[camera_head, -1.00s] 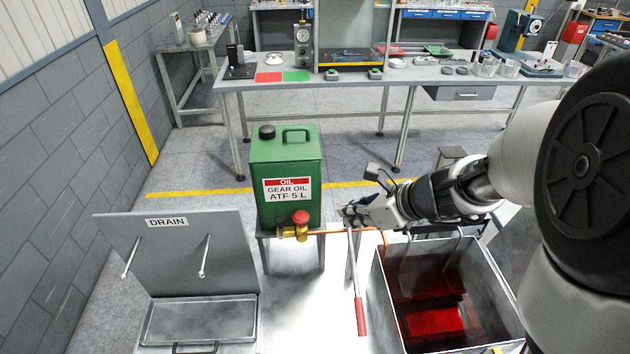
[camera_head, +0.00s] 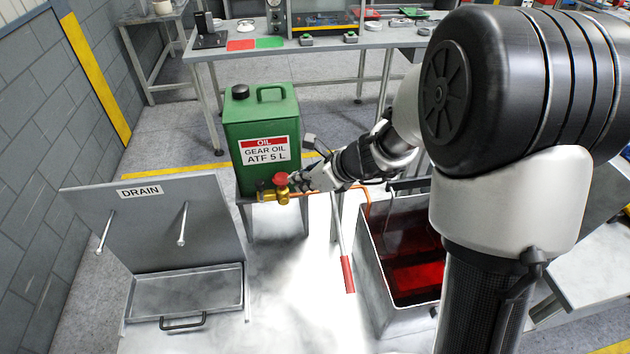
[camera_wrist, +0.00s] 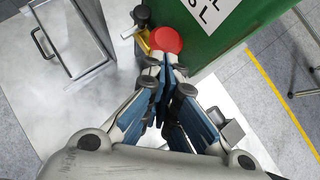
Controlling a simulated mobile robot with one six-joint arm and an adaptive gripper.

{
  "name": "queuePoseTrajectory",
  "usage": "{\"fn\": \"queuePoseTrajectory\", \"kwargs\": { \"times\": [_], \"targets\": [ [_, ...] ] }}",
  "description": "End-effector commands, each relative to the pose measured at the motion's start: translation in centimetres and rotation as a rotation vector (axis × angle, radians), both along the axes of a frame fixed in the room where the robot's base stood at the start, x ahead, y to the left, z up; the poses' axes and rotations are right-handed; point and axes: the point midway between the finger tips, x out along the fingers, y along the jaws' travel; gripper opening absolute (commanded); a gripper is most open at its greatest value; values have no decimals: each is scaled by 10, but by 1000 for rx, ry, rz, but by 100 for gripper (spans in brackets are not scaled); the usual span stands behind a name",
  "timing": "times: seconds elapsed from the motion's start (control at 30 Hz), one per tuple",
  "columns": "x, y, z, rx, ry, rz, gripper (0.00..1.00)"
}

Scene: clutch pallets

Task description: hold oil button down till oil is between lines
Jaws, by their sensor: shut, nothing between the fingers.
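The green gear oil can (camera_head: 262,130) stands on a small stand, with a brass valve (camera_head: 282,195) at its lower front. The open steel tank (camera_head: 375,280) at the right holds red oil (camera_head: 415,278). I cannot make out any level lines.
A red-handled lever (camera_head: 347,274) stands between the can and the tank. An orange pipe (camera_head: 367,197) runs from the valve side toward the tank. The drain box (camera_head: 185,290) with its raised lid (camera_head: 145,225) is at the left. A workbench (camera_head: 310,50) is behind.

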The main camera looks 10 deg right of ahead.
Motion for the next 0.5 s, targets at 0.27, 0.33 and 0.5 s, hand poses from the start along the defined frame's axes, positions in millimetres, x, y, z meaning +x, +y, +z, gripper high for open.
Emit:
{"fn": "queuePoseTrajectory", "kwargs": {
  "times": [0.27,0.33,0.5],
  "targets": [
    [12,13,-17,0,0,1,0],
    [13,13,-18,-1,-1,1,0],
    [13,13,-17,-1,-1,1,0]
  ]
}}
